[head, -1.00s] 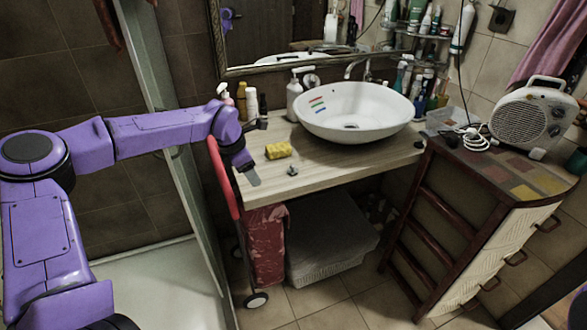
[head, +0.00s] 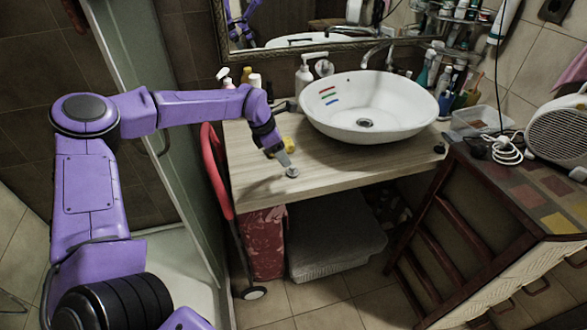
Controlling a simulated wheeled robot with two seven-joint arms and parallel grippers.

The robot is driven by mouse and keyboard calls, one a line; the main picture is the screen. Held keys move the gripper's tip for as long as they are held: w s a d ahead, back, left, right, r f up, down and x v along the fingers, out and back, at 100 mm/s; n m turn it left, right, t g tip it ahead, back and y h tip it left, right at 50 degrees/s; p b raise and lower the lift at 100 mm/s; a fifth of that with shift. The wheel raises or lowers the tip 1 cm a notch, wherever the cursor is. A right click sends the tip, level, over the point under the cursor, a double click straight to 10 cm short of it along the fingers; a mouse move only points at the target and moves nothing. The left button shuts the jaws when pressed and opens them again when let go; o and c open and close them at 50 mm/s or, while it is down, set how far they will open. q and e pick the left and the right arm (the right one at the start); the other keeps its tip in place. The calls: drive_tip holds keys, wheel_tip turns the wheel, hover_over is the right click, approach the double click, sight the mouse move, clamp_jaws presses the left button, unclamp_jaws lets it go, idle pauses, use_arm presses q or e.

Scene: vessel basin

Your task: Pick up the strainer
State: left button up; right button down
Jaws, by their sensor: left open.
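The strainer (head: 292,173) looks like a small grey metal piece lying on the wooden counter (head: 330,175), left of and in front of the white basin. My left gripper (head: 284,160) reaches down over the counter from the left. Its tip is right beside or just above the strainer. I cannot tell whether they touch. The left gripper is open, and nothing shows held in it. My right gripper is not in view.
The white basin (head: 395,85) stands on the counter behind the strainer. A yellow sponge (head: 290,144) sits behind my left gripper, partly hidden. A pump bottle (head: 304,80) stands at the back. The counter's front right is mostly clear.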

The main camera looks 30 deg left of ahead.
sight(293, 166)
use_arm(q)
drive_tip(key=x, duration=0.2)
drive_tip(key=p+x, duration=0.2)
drive_tip(key=x, duration=0.1)
drive_tip(key=shift+w+d+f, duration=0.15)
drive_tip(key=shift+w+f, duration=0.1)
drive_tip(key=shift+w, duration=0.2)
drive_tip(key=shift+w+f, duration=0.1)
drive_tip(key=shift+f, duration=0.1)
clamp_jaws()
drive_tip(key=shift+r, duration=0.1)
drive_tip(key=shift+r+b, duration=0.25)
drive_tip(key=shift+b, duration=0.1)
wheel_tip(293, 166, up, 3)
drive_tip(key=shift+f+b, duration=0.25)
drive_tip(key=shift+b, duration=0.6)
drive_tip(key=s+d+r+b, duration=0.4)
drive_tip(key=s+d+r, duration=0.5)
drive_tip(key=d+r, duration=0.1)
drive_tip(key=shift+d, duration=0.4)
